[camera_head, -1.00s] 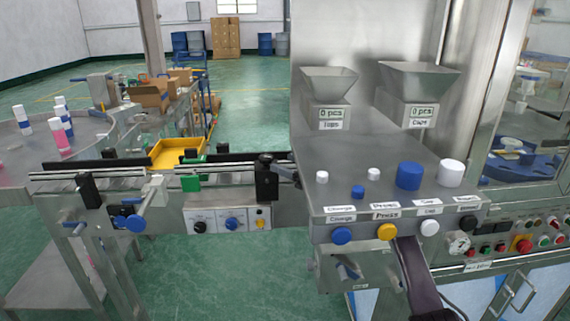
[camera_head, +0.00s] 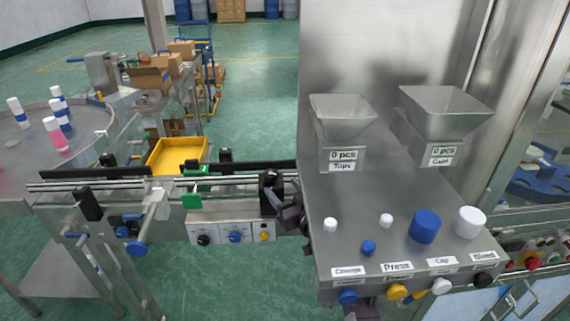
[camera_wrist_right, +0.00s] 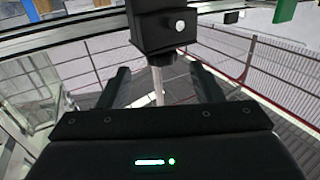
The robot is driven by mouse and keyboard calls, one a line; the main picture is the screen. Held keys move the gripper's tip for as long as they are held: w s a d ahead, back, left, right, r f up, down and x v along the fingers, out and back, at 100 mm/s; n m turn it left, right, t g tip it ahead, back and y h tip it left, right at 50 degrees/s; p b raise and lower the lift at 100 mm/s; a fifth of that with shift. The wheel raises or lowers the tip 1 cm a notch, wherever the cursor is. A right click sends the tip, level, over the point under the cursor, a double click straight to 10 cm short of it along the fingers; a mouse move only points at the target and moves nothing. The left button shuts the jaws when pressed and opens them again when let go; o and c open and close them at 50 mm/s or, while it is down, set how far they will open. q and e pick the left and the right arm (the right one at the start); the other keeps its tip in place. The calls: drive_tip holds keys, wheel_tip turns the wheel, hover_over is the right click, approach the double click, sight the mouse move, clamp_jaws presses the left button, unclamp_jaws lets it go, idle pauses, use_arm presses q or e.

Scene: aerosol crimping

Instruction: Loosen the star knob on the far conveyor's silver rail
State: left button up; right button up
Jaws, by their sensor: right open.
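The far conveyor's silver rail (camera_head: 120,184) runs across the left of the head view, ending by the machine. A black clamp block (camera_head: 270,190) sits at its right end. My right gripper (camera_head: 290,216) is dark and partly hidden beside the machine's edge, close to this block. In the right wrist view my right gripper (camera_wrist_right: 160,78) is open, fingers apart, with a black block (camera_wrist_right: 160,25) and its silver stem (camera_wrist_right: 157,85) ahead between them. I cannot clearly make out star lobes on any knob. My left gripper is not in view.
The steel machine panel (camera_head: 400,205) with caps, labels and hoppers stands right of the rail. A control box (camera_head: 235,228) hangs below the conveyor. Blue knobs (camera_head: 135,248) hang under its left part. A yellow tray (camera_head: 178,154) is behind the conveyor.

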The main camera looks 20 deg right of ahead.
sight(275, 180)
drive_tip(key=shift+w+a+r, duration=0.15)
drive_tip(key=shift+w, duration=0.3)
drive_tip(key=w, duration=0.2)
drive_tip(key=w+a+p, duration=0.1)
drive_tip(key=w, duration=0.2)
drive_tip(key=shift+w+p, duration=0.3)
drive_tip(key=shift+w, duration=0.05)
drive_tip(key=shift+w+a, duration=0.1)
drive_tip(key=shift+w, duration=0.15)
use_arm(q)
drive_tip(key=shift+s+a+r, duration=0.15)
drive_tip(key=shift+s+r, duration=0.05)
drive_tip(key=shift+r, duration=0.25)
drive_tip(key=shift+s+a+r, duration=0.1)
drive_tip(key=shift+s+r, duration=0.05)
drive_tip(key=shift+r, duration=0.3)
use_arm(e)
drive_tip(key=shift+c, duration=0.2)
drive_tip(key=c, duration=0.9)
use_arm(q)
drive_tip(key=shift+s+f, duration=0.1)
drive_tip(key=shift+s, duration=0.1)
use_arm(e)
drive_tip(key=shift+c, duration=0.2)
